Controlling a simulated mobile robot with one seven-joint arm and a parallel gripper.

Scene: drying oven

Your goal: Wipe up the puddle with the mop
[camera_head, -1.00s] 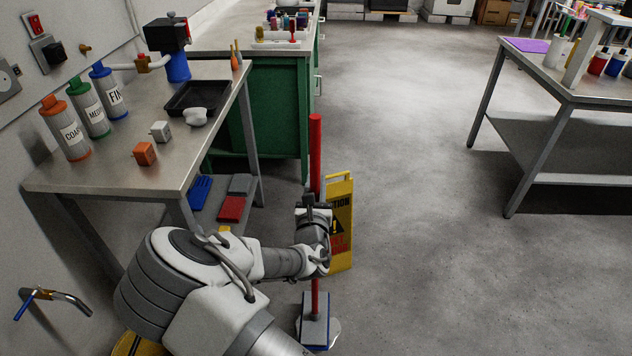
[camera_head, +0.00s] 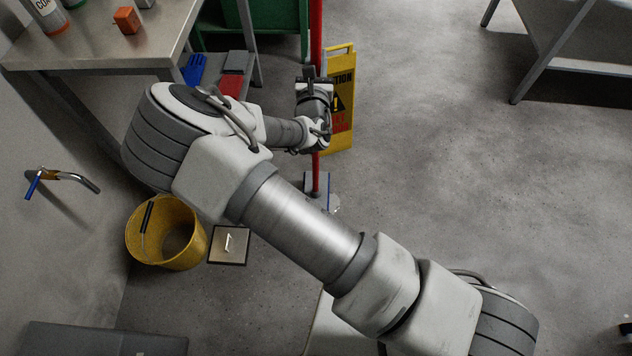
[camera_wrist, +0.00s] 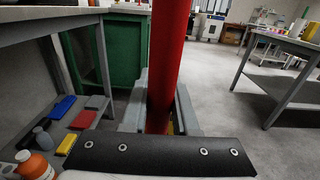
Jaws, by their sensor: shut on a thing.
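The mop has a red pole (camera_head: 316,172) that stands about upright and a flat grey-blue head (camera_head: 317,188) on the floor. The puddle (camera_head: 334,204) shows as a small pale glossy patch at the mop head's right edge; the head and my arm hide the rest of it. My gripper (camera_head: 314,82) is shut on the pole, well above the head. In the wrist view the red pole (camera_wrist: 168,55) passes between the two grey fingers (camera_wrist: 160,105).
A yellow caution sign (camera_head: 340,115) stands close to the right of the pole. A yellow bucket (camera_head: 140,245) and a square floor plate (camera_head: 229,257) lie at left. A metal workbench (camera_head: 100,55) is at upper left, another table (camera_head: 560,40) at upper right.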

